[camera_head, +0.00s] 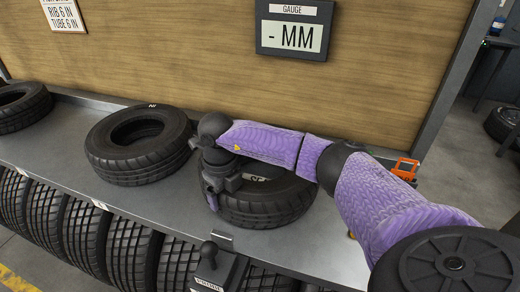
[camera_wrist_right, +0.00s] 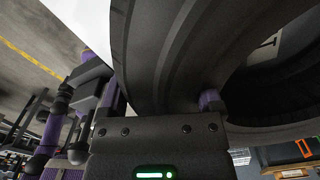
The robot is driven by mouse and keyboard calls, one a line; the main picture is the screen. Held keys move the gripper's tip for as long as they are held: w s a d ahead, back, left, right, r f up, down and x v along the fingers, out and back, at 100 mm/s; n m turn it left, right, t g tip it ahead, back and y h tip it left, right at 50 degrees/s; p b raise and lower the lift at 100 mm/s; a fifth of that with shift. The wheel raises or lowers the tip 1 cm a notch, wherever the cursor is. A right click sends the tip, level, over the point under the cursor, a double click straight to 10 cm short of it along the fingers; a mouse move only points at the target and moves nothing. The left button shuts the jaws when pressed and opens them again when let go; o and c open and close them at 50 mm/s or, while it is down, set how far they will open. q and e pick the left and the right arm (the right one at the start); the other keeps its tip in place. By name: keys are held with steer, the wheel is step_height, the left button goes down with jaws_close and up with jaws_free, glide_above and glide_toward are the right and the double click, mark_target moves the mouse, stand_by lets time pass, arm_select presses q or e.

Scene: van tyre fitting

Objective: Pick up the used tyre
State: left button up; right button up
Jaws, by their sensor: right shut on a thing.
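A black tyre (camera_head: 265,207) lies flat on the grey shelf, under my right gripper; it fills much of the right wrist view (camera_wrist_right: 165,60). Pale letters on a mark by its hole are partly hidden by my arm, so I cannot read the whole word. My right gripper (camera_head: 212,193) is shut on the left side of this tyre's wall, one finger on each side of it, as the right wrist view (camera_wrist_right: 160,102) shows. The tyre seems to rest on the shelf. My left gripper does not show in the head view.
Several tyres (camera_head: 130,250) stand in a row below the shelf edge. A gauge display (camera_head: 292,36) hangs on the wooden panel. An orange device (camera_head: 404,170) is at right.

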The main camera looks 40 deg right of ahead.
jaws_close()
steer(key=shift+r, duration=0.1)
